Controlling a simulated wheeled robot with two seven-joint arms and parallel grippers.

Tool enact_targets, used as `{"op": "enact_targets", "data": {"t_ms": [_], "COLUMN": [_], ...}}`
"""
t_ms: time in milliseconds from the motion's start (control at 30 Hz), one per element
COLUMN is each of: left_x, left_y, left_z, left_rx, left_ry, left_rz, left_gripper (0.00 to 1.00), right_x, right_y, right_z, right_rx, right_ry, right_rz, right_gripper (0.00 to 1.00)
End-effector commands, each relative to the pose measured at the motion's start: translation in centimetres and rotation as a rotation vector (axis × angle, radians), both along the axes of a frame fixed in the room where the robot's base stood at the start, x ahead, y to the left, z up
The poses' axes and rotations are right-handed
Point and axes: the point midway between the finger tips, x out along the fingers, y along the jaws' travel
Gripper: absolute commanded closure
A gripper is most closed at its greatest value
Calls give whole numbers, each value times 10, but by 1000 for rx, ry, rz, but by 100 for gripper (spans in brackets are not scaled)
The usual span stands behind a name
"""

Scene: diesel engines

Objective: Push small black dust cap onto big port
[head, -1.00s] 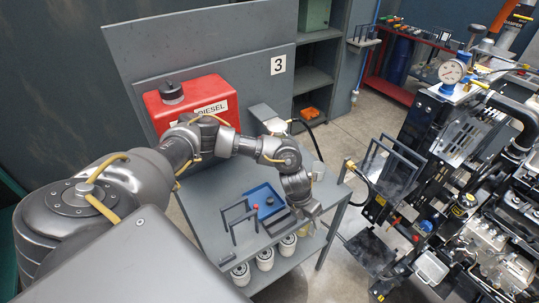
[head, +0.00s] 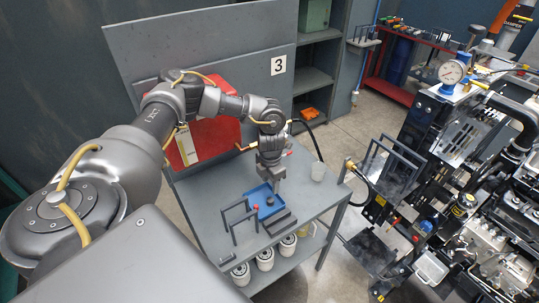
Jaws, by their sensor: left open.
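A shallow blue tray (head: 252,193) lies on the grey bench. A small dark round piece (head: 270,201) sits in it and looks like the black dust cap; it is too small to be sure. A small red piece (head: 257,206) is at its left. My left gripper (head: 278,188) points down above the tray's back right part, open, with nothing seen between its fingers. It is close to the dark piece but appears apart from it. The engine (head: 480,215) stands at the right; I cannot tell which opening is the big port. My right gripper is out of view.
Dark stepped blocks (head: 281,224) and a dark upright frame (head: 231,225) stand beside the tray. A clear cup (head: 318,171) is at the bench's right edge. A red diesel can (head: 215,140) is behind my arm. White filters (head: 265,259) stand on the lower shelf.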

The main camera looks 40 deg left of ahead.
Motion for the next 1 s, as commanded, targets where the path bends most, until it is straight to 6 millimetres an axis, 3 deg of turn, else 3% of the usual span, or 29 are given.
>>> {"op": "enact_targets", "data": {"t_ms": [700, 1000], "left_x": [0, 0], "left_y": [0, -1], "left_z": [-79, -95], "left_rx": [0, -1], "left_ry": [0, -1], "left_rz": [0, -1], "left_gripper": [52, 52], "right_x": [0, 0], "right_y": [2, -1], "right_z": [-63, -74], "right_rx": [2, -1], "right_ry": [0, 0], "right_rz": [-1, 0], "right_gripper": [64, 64]}}
